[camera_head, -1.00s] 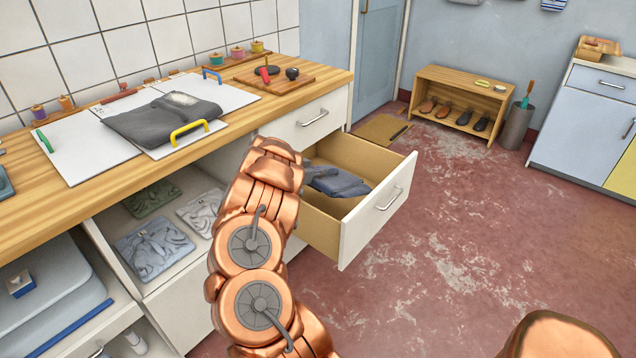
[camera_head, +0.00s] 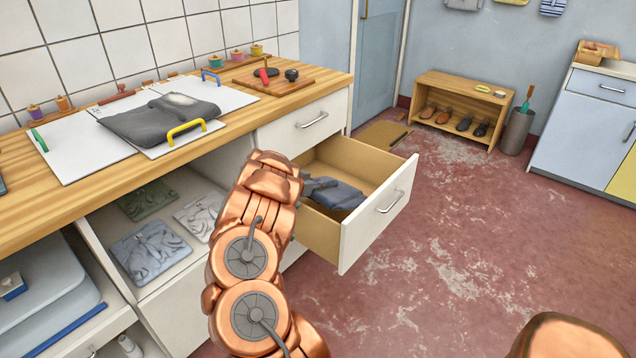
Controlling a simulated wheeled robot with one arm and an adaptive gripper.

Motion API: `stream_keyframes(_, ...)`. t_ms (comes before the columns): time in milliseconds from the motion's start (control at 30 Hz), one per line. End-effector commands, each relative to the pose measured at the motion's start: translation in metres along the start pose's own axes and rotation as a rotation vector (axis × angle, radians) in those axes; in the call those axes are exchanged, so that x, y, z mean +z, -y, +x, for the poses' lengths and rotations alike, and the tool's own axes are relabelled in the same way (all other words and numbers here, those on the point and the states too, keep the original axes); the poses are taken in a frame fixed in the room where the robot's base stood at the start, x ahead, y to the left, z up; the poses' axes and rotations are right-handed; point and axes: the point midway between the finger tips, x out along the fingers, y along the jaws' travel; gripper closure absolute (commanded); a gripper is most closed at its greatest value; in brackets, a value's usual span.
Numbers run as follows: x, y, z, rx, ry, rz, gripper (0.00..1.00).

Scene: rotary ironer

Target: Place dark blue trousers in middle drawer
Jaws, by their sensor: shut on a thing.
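The dark blue trousers (camera_head: 341,197) are a folded bundle inside the open middle drawer (camera_head: 375,152), near its left side. My gripper (camera_head: 318,186) shows only as a small grey part at the left end of the trousers and is shut on them. My copper arm hides the rest of the gripper and the drawer's left part. Whether the trousers touch the drawer floor is hard to tell.
A shut drawer (camera_head: 309,122) sits above the open one. The worktop (camera_head: 40,205) holds white boards and a dark grey garment (camera_head: 150,122). Folded clothes (camera_head: 150,252) lie on the left shelf. The red floor right of the drawer is clear.

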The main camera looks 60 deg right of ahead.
Motion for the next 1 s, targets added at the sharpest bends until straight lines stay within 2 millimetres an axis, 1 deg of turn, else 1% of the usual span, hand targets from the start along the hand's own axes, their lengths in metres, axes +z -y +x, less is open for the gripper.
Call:
stream_keyframes(300,0.0033,0.0004,0.0019,-0.001,-0.002,0.0,1.0)
stream_keyframes(333,0.0039,0.0002,0.002,0.0,-0.001,0.0,0.77)
stream_keyframes(533,0.004,0.0002,0.002,0.0,-0.001,0.0,0.56)
stream_keyframes(567,0.0041,0.0002,0.002,0.0,-0.001,0.0,0.55)
stream_keyframes(867,0.0037,0.0001,0.0017,-0.001,0.0,0.001,0.55)
stream_keyframes(1000,-0.0014,0.0003,-0.0006,-0.001,0.0,0.003,0.55)
